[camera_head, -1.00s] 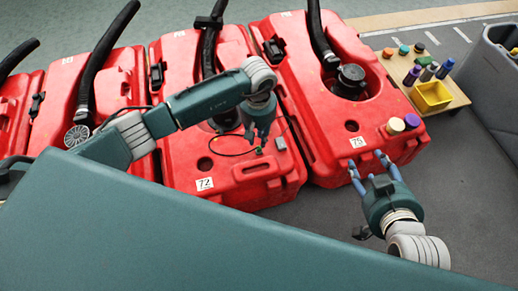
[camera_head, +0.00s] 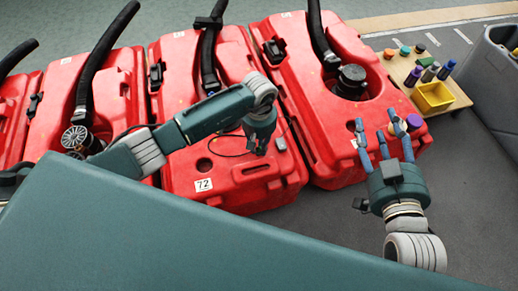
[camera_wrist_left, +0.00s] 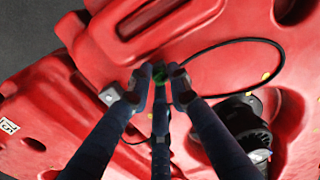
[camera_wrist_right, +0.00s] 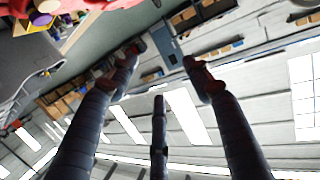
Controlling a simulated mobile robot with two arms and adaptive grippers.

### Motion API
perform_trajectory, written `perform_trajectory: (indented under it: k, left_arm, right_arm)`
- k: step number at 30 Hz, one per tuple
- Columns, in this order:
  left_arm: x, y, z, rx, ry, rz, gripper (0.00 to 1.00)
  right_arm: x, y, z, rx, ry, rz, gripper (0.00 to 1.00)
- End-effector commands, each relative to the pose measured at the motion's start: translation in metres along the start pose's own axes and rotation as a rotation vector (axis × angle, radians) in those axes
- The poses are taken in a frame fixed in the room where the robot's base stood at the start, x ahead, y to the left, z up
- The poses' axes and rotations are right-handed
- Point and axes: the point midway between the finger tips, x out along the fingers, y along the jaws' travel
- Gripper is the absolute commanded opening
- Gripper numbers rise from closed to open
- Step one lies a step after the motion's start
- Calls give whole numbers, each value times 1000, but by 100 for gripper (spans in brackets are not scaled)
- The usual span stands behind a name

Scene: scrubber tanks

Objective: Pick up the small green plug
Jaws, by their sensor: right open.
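The small green plug (camera_wrist_left: 160,77) shows in the left wrist view between the fingertips of my left gripper (camera_wrist_left: 158,88). The side fingertips are drawn inward on either side of it, but I cannot tell whether they touch it. In the head view, my left gripper (camera_head: 258,147) points down over the front of red tank 72 (camera_head: 236,178), and the plug is hidden behind it. My right gripper (camera_head: 380,128) is open and empty, fingers pointing up, in front of the tank to the right. It also shows empty in the right wrist view (camera_wrist_right: 163,55).
A thin black cable (camera_wrist_left: 235,42) loops on the tank near the plug, with a small grey block (camera_wrist_left: 111,95) alongside. A purple cap (camera_head: 413,122) is close beside my right gripper. A yellow bin (camera_head: 433,97) and several bottles stand on a wooden board at right.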

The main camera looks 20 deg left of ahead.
Motion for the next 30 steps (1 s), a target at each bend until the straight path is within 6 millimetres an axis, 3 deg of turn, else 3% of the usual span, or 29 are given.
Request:
perform_trajectory:
  k: [5, 26, 30]
  left_arm:
    - [0, 0, 0, 0, 0, -1, 0]
    - [-3, 0, 0, 1, -1, -2, 0]
    - [-10, -1, 0, 0, 0, -3, 1]
  right_arm:
    - [0, 0, 0, 0, -1, 0, 50]
    - [0, 0, 1, 0, -8, 1, 50]
    - [-2, 1, 13, 0, -63, 2, 50]
